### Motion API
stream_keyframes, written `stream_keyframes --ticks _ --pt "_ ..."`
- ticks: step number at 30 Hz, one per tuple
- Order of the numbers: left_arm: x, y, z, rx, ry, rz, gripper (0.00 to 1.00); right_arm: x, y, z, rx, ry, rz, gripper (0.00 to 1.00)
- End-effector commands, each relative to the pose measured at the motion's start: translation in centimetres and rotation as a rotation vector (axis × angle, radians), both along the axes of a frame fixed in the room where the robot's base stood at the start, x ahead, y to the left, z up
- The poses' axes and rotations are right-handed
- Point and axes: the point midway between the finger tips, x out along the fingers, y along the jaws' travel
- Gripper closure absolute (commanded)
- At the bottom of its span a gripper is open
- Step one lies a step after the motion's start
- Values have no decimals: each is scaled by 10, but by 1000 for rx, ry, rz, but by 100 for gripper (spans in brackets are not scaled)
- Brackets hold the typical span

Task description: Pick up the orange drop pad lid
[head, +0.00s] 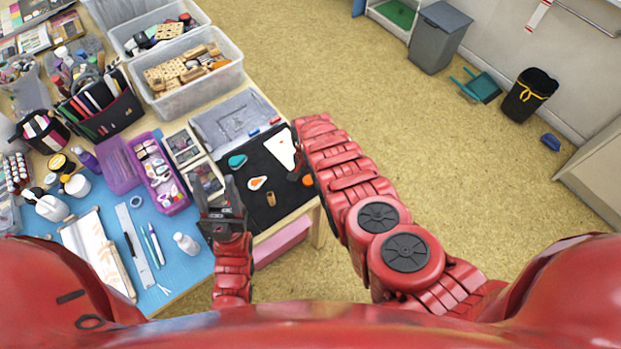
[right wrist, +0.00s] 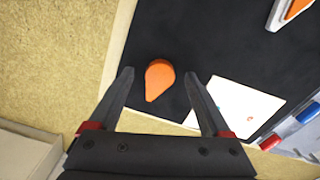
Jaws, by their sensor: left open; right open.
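The orange drop-shaped pad lid (right wrist: 160,79) lies flat on the black mat (right wrist: 222,45) near its edge. In the right wrist view it sits between the two open fingers of my right gripper (right wrist: 159,76), with gaps on both sides. In the head view only part of the lid (head: 307,180) shows beside my right arm, which hides the right gripper. An open drop pad, white-rimmed with orange inside (head: 257,183), lies further left on the mat. My left gripper (head: 218,188) is open and empty at the mat's left side.
A white card (head: 281,149) lies near the lid. A teal drop (head: 237,161) and a small wooden stamp (head: 271,199) are on the mat. Red and blue items (right wrist: 270,142) line the mat's edge. Clear bins (head: 187,80) stand behind.

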Motion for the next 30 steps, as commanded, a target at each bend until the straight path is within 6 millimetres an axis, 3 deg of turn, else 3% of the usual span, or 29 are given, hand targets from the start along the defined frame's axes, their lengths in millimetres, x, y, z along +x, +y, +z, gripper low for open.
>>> stream_keyframes --ticks 11,24,30 --pt "0 0 -1 0 0 0 44 -1 0 -4 1 2 0 18" --pt "0 0 -1 0 0 0 44 -1 0 -4 1 1 0 97" --pt "0 0 -1 0 0 0 44 -1 0 -4 1 1 0 100"
